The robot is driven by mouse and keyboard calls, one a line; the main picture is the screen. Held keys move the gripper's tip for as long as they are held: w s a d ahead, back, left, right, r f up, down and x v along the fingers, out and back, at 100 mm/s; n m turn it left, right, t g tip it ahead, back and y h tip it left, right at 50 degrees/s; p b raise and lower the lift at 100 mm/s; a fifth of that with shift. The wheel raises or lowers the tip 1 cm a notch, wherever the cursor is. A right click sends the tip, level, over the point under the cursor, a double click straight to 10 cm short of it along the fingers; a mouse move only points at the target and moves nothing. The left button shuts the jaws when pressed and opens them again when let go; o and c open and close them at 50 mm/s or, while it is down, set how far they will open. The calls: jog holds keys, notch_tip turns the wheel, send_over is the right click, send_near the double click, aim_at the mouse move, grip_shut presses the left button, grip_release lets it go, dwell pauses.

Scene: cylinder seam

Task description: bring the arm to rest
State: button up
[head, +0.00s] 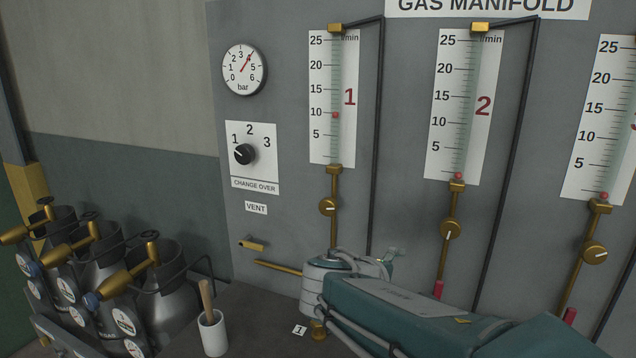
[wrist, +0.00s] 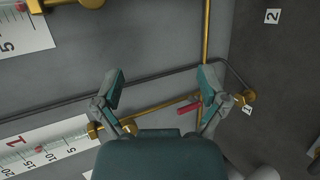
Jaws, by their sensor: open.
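My arm, teal and grey, reaches in from the lower right of the head view, low in front of the panel. Its gripper is mostly hidden there behind my own links. In the wrist view my gripper (wrist: 165,88) is open, its two fingers wide apart with nothing held between them. A red handle (wrist: 190,107) shows beside the right finger in that view, apparently behind it. How far the fingertips stand from the handle and the pipes is hard to tell.
The gas manifold panel (head: 400,110) stands ahead with flowmeters, brass knobs and pipes. The change over knob (head: 244,154) points to 1. Several gas cylinders (head: 160,285) stand at lower left. A white cup (head: 213,335) holding a wooden-handled tool stands left of my arm.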

jog(key=s+d+f+m+g+y, duration=0.2)
jog(key=s+d+m, duration=0.1)
jog(key=s, duration=0.4)
jog(key=s+d+f+m+g+y, duration=0.2)
jog(key=s+d+f+m, duration=0.1)
jog(key=s, duration=0.3)
jog(key=s+a+f+m+y, duration=0.2)
jog(key=s+a+m+y, duration=0.1)
jog(key=s, duration=0.5)
jog(key=shift+s+a+f+m+y, duration=0.15)
jog(key=shift+s+f+m+y, duration=0.15)
jog(key=shift+m+y, duration=0.6)
dwell(0.3)
